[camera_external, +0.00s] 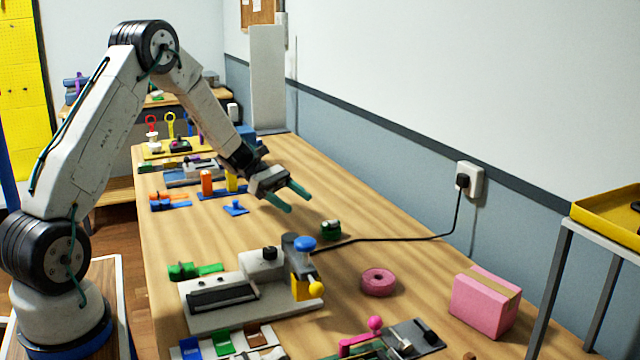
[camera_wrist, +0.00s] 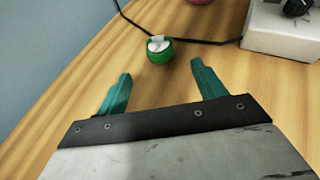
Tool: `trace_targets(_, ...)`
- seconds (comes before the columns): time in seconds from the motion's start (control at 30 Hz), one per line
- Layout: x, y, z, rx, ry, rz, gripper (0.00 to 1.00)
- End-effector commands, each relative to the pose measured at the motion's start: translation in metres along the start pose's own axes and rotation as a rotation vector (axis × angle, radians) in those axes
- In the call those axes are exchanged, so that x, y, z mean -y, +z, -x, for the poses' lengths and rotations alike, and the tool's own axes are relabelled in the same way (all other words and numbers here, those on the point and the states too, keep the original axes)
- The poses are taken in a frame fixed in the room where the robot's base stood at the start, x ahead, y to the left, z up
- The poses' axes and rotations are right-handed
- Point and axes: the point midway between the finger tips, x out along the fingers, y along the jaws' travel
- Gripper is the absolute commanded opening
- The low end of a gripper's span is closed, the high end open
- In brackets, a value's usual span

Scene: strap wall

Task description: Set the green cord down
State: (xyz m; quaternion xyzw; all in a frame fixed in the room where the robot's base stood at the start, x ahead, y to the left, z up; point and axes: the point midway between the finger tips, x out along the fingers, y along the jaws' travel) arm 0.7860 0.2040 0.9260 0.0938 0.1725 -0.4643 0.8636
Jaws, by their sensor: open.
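A small round green thing (camera_external: 331,229), which looks like the coiled green cord, sits on the wooden table (camera_external: 400,335) beside a black cable. In the wrist view the green cord (camera_wrist: 160,52) shows a pale top and lies just beyond the fingertips, between their lines. My gripper (camera_external: 300,200) is open and empty, with teal fingers, above the table to the left of and behind the cord. In the wrist view its two fingers (camera_wrist: 160,72) are spread apart with bare wood between them.
A white device (camera_external: 245,290) with a blue knob and yellow handle stands in front. A pink tape roll (camera_external: 379,282) and pink box (camera_external: 484,302) lie to the right. The black cable (camera_external: 400,239) runs to a wall socket. Orange and yellow cylinders (camera_external: 207,183) stand left of my gripper.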

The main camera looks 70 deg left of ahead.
Motion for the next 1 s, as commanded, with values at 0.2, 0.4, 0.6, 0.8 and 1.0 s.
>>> trace_targets(0.2, 0.046, 0.06, -0.015, -0.086, -0.126, -0.195, 0.69)
trace_targets(0.4, 0.142, 0.136, -0.028, -0.23, -0.353, -0.55, 0.69)
trace_targets(0.6, 0.242, 0.177, -0.02, -0.361, -0.575, -0.914, 0.69)
trace_targets(0.8, 0.331, 0.19, 0.004, -0.482, -0.784, -1.282, 0.69)
trace_targets(1.0, 0.397, 0.18, 0.038, -0.601, -0.974, -1.635, 0.69)
